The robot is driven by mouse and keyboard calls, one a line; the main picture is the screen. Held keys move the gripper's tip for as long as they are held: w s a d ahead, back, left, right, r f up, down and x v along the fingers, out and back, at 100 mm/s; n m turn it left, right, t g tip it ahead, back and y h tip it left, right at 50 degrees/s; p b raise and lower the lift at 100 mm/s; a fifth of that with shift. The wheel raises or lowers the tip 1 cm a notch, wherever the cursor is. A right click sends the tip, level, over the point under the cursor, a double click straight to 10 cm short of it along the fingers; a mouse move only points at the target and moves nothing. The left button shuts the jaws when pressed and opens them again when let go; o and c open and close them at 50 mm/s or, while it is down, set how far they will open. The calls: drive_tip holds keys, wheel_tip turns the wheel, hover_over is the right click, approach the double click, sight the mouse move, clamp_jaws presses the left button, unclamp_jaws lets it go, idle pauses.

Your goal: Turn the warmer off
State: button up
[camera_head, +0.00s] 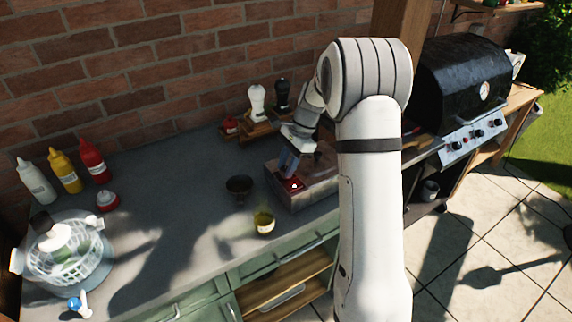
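The warmer (318,187) appears to be the low brownish-grey box near the front edge of the counter, partly behind my arm. A red patch with a small pale spot (294,186) shows on its near left corner; I cannot tell its switch setting. My gripper (287,172) points down just above or at this red patch. The fingers are small and seen from the side, so I cannot tell whether they touch it or how far apart they are. My arm hides the right part of the box.
A dark bowl (239,186) and a small yellow-green cup (264,222) stand left of the box. Shakers on a wooden stand (258,128) are behind it. Squeeze bottles (66,172) and a salad spinner (65,255) are far left. A black grill (462,85) stands right.

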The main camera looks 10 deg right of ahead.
drive_tip(key=shift+a, duration=0.1)
drive_tip(key=c, duration=0.5)
drive_tip(key=shift+o, duration=0.2)
drive_tip(key=n, duration=0.2)
drive_tip(key=n+g+h+p, duration=0.1)
drive_tip(key=n, duration=0.1)
drive_tip(key=shift+w+n+g, duration=0.15)
drive_tip(key=shift+n+g, duration=0.15)
drive_tip(key=shift+n, duration=0.1)
drive_tip(key=n+g+h, duration=0.1)
drive_tip(key=n, duration=0.3)
drive_tip(key=shift+n, duration=0.3)
drive_tip(key=o, duration=1)
drive_tip(key=shift+c, duration=0.2)
